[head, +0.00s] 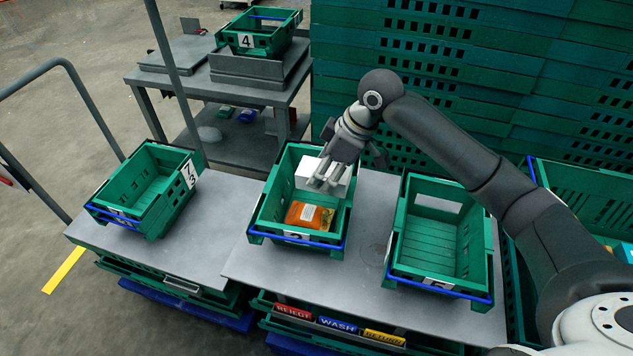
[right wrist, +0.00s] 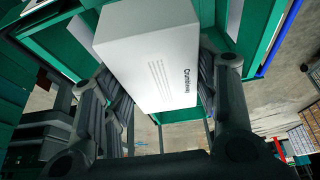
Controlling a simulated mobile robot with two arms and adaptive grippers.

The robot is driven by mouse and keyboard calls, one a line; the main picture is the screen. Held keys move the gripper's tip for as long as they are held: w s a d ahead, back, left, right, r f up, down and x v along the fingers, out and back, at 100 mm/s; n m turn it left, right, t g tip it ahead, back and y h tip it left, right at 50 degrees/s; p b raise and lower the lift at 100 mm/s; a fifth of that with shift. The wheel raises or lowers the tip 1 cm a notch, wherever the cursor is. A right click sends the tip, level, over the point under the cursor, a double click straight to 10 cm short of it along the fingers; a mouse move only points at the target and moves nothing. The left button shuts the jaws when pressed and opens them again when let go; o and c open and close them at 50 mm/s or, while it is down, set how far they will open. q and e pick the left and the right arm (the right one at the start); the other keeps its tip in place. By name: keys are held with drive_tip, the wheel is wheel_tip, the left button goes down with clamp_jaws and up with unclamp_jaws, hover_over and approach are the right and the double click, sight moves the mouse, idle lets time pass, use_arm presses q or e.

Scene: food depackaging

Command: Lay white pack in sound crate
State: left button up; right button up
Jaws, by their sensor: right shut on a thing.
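A white box-shaped pack (head: 308,174) is held in my right gripper (head: 328,182), over the green middle crate (head: 268,211). The right wrist view shows the pack (right wrist: 150,62) between both fingers, its printed face towards the camera. The right gripper is shut on it. An orange-labelled pack (head: 306,214) and a yellowish-green item lie on the crate floor below. Whether the white pack touches anything in the crate cannot be told. My left gripper is out of view. No frame marks which crate is the sound one.
An empty green crate (head: 399,235) stands to the right on the grey table (head: 235,262). Another empty crate (head: 108,197) is at the left. Crate 4 (head: 225,35) sits on a rear bench. Stacked green crates (head: 440,80) form a wall behind my right arm.

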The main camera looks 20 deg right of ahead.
drive_tip(key=shift+w+a+f, duration=0.1)
drive_tip(key=shift+w+f, duration=0.8)
drive_tip(key=shift+f, duration=0.6)
drive_tip(key=shift+w+a+f, duration=0.1)
drive_tip(key=shift+w+f, duration=0.8)
drive_tip(key=shift+f, duration=0.65)
drive_tip(key=shift+w+f, duration=0.9)
drive_tip(key=shift+f, duration=0.6)
drive_tip(key=shift+f, duration=0.1)
drive_tip(key=shift+f, duration=0.4)
drive_tip(key=o, duration=1.1)
drive_tip(key=v, duration=1.3)
drive_tip(key=shift+a, duration=0.1)
